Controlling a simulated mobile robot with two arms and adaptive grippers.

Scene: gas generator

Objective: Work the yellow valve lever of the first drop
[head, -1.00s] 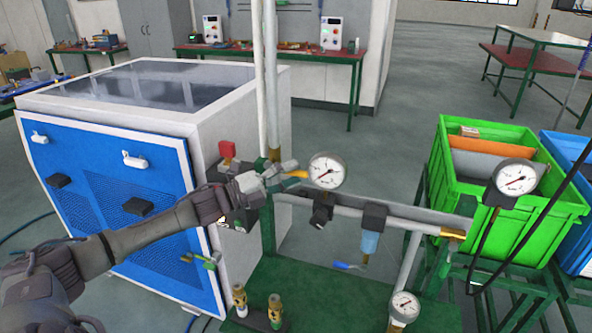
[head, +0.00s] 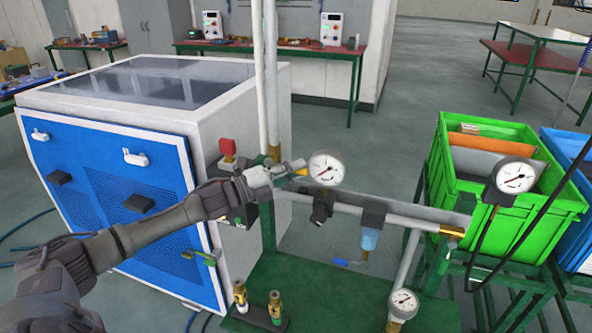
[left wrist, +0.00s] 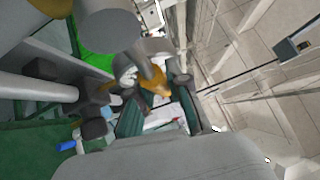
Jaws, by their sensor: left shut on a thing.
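My left gripper (head: 288,170) reaches in from the left, in front of the white cabinet, to the pipe junction beside the round gauge. It is shut on the yellow valve lever (head: 302,172), of which only a short end shows past the fingers. In the left wrist view the yellow lever (left wrist: 157,82) shows among the gripper's dark fingers (left wrist: 165,98); grey parts of my gripper block much of that view. The valve body is mostly hidden behind the gripper. My right gripper is not in view.
A pressure gauge (head: 326,169) sits close right of the gripper. A horizontal pipe (head: 405,220) carries a filter (head: 370,238) and a blue lever (head: 343,262) hangs below. Vertical pipes (head: 271,80) rise behind the gripper. A green crate (head: 520,222) stands right.

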